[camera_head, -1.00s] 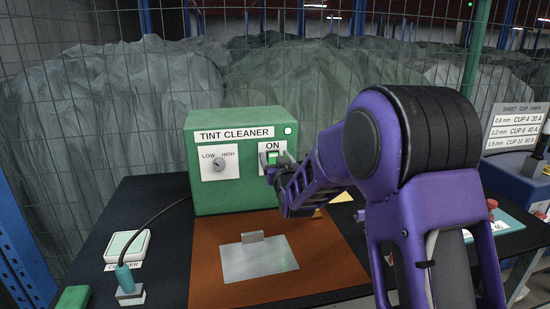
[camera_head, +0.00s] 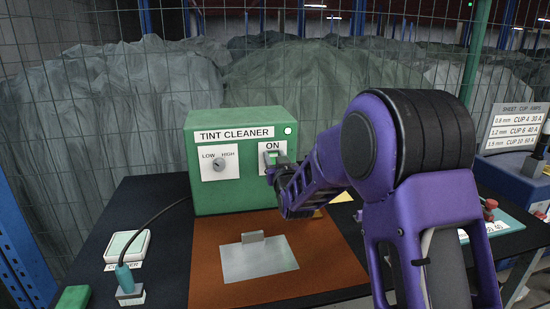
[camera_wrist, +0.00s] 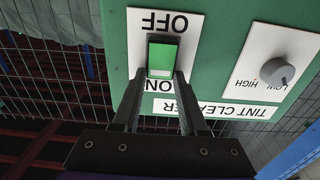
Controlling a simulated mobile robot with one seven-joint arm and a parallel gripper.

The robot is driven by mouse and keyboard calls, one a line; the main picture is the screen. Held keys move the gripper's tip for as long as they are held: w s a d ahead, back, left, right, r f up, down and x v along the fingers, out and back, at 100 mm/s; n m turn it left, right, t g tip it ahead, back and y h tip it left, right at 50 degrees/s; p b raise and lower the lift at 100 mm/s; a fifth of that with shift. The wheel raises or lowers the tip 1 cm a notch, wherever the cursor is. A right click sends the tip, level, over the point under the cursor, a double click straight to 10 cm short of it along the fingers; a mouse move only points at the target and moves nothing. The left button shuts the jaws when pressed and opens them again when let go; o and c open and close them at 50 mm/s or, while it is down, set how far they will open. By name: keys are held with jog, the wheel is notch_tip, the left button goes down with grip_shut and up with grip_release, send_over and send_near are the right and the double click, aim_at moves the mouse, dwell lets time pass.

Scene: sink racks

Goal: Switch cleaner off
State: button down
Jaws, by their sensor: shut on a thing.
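The green tint cleaner (camera_head: 230,195) stands at the back of the bench. Its front has a LOW/HIGH dial (camera_head: 219,165) and a white-plated rocker switch (camera_head: 273,156) with ON above it. A small pale light (camera_head: 288,131) shows at its upper right corner. The upside-down wrist view shows the green rocker (camera_wrist: 162,58) between the OFF and ON labels. In the head view my gripper (camera_head: 277,170) partly hides the area below the switch.
A metal plate with a small block (camera_head: 260,262) lies on the brown mat (camera_head: 325,265) before the cleaner. A cabled teal tool (camera_head: 124,279) and a pale pad (camera_head: 127,246) are at left. Wire mesh stands behind. A red button (camera_head: 491,204) is at right.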

jog(key=shift+s+f+t+y, duration=0.15)
jog(key=shift+f+t+y, duration=0.25)
jog(key=shift+t, duration=1.2)
jog(key=shift+s, duration=0.1)
jog(key=shift+c, duration=2.2)
grip_release()
jog(key=v, duration=1.7)
jog(key=shift+s, duration=0.2)
jog(key=shift+d, duration=0.15)
